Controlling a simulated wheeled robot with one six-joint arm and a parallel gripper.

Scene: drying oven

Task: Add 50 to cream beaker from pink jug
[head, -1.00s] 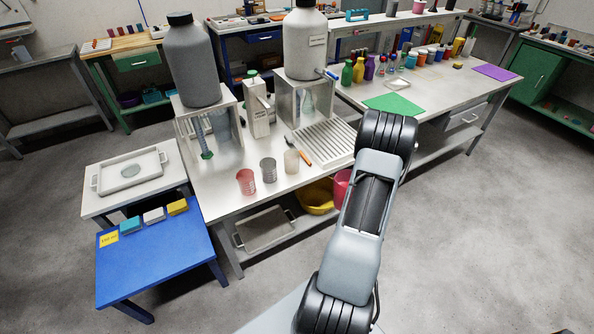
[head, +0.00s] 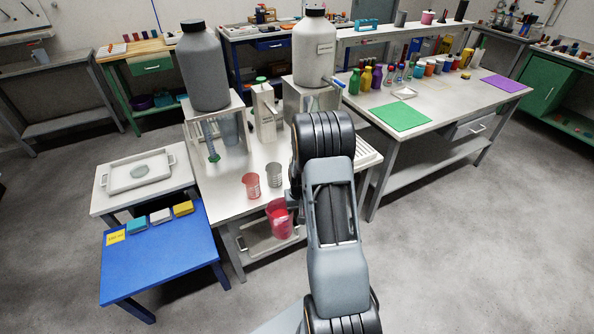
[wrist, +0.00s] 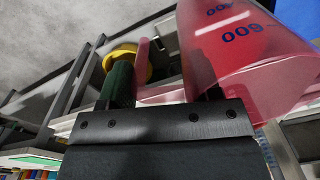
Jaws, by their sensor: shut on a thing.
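The pink jug (head: 279,220) is in front of the table's front edge, left of my arm, and looks near upright. In the wrist view the see-through jug (wrist: 245,60) shows large blue "600" marks. My gripper (wrist: 160,88) is shut on it, around what looks like its handle; in the head view the gripper is mostly hidden by my arm. The cream beaker is not visible now; my arm covers the spot where it stood. A pink-red beaker (head: 251,186) and a grey beaker (head: 274,174) stand upright on the table, beyond the jug.
The steel table (head: 222,201) carries stands with a dark grey bottle (head: 204,68) and a light grey bottle (head: 314,50). A blue table (head: 160,255) with coloured blocks is at the left. A tray lies on the shelf below.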

